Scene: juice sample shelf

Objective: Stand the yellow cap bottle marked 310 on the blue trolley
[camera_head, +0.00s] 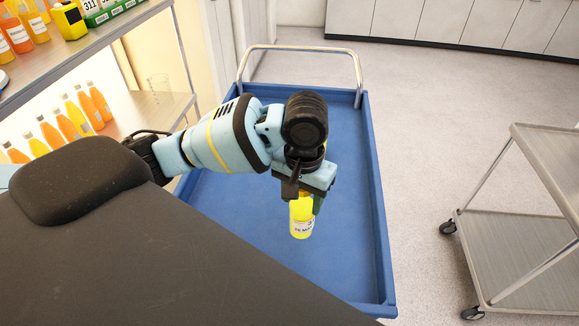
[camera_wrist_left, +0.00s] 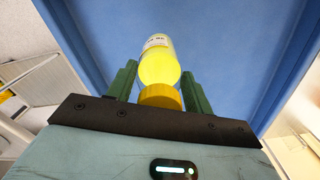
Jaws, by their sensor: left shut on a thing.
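The yellow cap bottle (camera_head: 302,218) holds yellow liquid and has a white label whose number is too small to read. My left gripper (camera_head: 308,197) is shut on its cap end and holds it over the blue trolley (camera_head: 348,262). The bottle also shows in the left wrist view (camera_wrist_left: 159,65), with its yellow cap (camera_wrist_left: 160,96) between the green fingers. I cannot tell whether the bottle's base touches the trolley bed. The bed around it is bare. My right gripper is out of view.
A shelf (camera_head: 140,112) with several orange and yellow bottles and a glass beaker (camera_head: 159,84) stands at the left. A grey metal cart (camera_head: 535,235) stands at the right, with free floor between. The trolley has a raised rim and a push handle (camera_head: 300,47).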

